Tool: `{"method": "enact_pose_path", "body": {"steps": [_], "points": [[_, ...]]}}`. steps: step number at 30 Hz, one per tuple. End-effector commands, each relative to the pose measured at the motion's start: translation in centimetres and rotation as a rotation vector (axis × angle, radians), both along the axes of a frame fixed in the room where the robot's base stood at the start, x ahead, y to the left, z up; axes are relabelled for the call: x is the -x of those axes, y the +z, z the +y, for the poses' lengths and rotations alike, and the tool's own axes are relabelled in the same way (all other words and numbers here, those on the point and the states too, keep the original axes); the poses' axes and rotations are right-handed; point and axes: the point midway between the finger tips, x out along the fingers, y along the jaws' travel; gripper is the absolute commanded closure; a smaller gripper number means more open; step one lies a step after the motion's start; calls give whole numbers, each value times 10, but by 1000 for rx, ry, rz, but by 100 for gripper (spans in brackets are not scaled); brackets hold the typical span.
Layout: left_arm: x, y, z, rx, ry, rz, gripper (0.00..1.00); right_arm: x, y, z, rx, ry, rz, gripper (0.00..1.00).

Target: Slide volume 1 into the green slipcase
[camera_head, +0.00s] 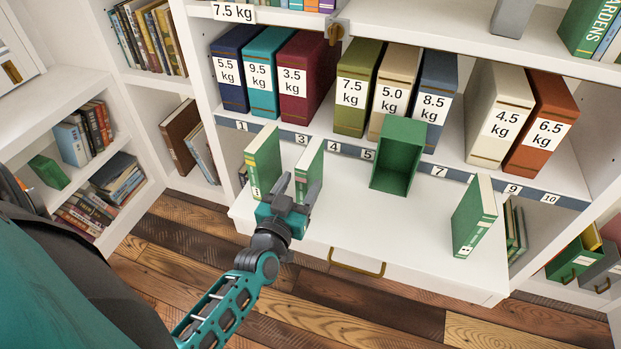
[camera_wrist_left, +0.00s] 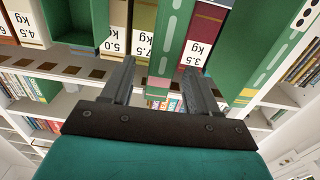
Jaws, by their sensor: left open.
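The green slipcase (camera_head: 404,131) stands on the white pull-out shelf with its open side facing me; it also shows in the left wrist view (camera_wrist_left: 52,22). A slim green book with a pink band (camera_head: 310,158) stands upright to its left. My left gripper (camera_head: 297,186) is open at this book's spine, its two fingers apart. In the left wrist view the book (camera_wrist_left: 172,45) shows between the fingertips; contact cannot be told. Its lower spine is covered, so I cannot read which volume it is. My right gripper is not in view.
A thicker green book (camera_head: 263,162) with dots stands at the left and another green book (camera_head: 473,216) at the right of the white pull-out shelf (camera_head: 350,220). Labelled weight binders (camera_head: 351,100) line the shelf behind. The shelf front between slipcase and right book is clear.

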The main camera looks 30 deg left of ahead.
Motion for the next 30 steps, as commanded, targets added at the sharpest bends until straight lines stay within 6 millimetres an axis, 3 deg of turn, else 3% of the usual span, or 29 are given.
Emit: {"method": "enact_pose_path", "body": {"steps": [12,21,30], "points": [[-47,-3,12,1,-1,0,40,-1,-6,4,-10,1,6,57],[-52,-2,13,-1,-1,1,40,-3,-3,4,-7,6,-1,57],[-52,-2,13,0,-1,0,68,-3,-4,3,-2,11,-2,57]]}}
